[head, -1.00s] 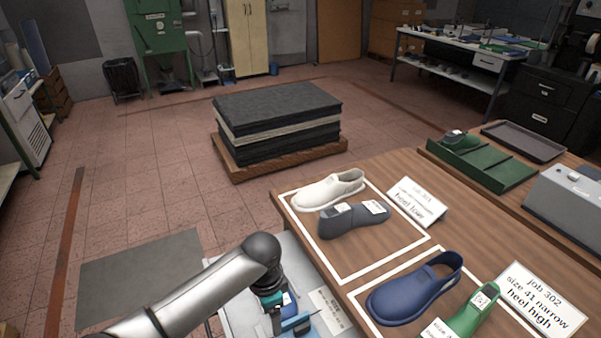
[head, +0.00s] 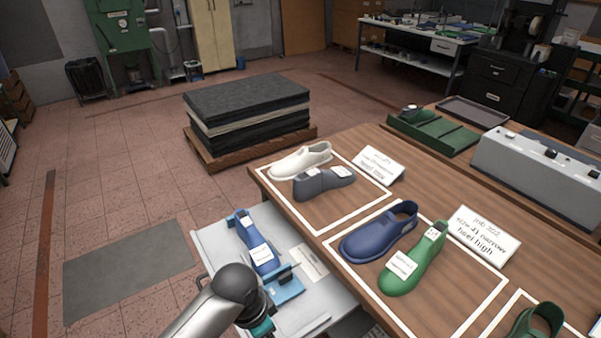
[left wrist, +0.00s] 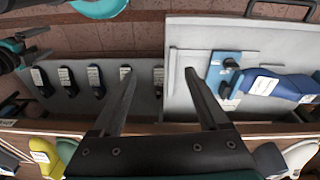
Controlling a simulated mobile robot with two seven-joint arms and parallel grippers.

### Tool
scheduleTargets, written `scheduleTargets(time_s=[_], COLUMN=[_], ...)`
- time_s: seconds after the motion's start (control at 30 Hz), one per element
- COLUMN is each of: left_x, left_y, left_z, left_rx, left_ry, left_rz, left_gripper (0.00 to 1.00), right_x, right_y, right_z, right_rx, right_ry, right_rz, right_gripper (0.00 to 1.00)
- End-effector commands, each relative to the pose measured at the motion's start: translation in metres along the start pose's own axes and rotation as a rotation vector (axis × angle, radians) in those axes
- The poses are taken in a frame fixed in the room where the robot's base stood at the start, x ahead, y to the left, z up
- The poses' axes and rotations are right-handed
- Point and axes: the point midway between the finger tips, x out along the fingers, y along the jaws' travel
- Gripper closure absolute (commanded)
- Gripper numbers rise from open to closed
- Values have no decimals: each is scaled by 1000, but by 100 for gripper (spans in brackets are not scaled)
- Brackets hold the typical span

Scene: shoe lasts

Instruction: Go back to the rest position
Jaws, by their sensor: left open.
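My left gripper (head: 262,326) is low in the head view, its jaws mostly hidden by the wrist. In the left wrist view its two fingers (left wrist: 160,75) are spread apart with nothing between them. A blue last (head: 261,250) with white labels lies in a light blue fixture (head: 285,290) on a grey cart top (head: 215,250). The last also shows in the left wrist view (left wrist: 290,85), to the right of the fingers and apart from them. A dark and teal gripper-like part (left wrist: 25,45), perhaps my right gripper, shows at that view's left edge.
The wooden table (head: 335,210) holds a white shoe (head: 300,160), a grey last (head: 322,183), a blue shoe (head: 380,232) and a green last (head: 412,262). A pallet stack (head: 245,115) stands behind; floor is free at left.

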Motion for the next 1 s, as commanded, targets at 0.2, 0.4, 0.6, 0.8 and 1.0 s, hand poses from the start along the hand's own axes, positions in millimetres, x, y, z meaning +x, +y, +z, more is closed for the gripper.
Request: scheduleTargets(time_s=[0.2, 0.4, 0.6, 0.8, 1.0], left_x=[-17, -43, -63, -82, -71], left_y=[38, 48, 49, 49, 45], left_z=[22, 61, 95, 126, 143], left_rx=[-181, -391, -535, -645, -699], left_ry=[104, 158, 169, 166, 153], left_rz=[-5, -64, -126, -186, -217], left_gripper=[22, 22, 22, 22, 22], right_x=[1, 0, 0, 0, 7], right_y=[3, -2, -2, -1, -1], right_z=[-16, 9, 11, 8, 5], right_rx=[0, 0, 0, 0, 0], right_ry=[26, -15, -19, -13, -8], right_rz=[4, -2, -2, -1, -1], right_gripper=[10, 10, 10, 10, 10])
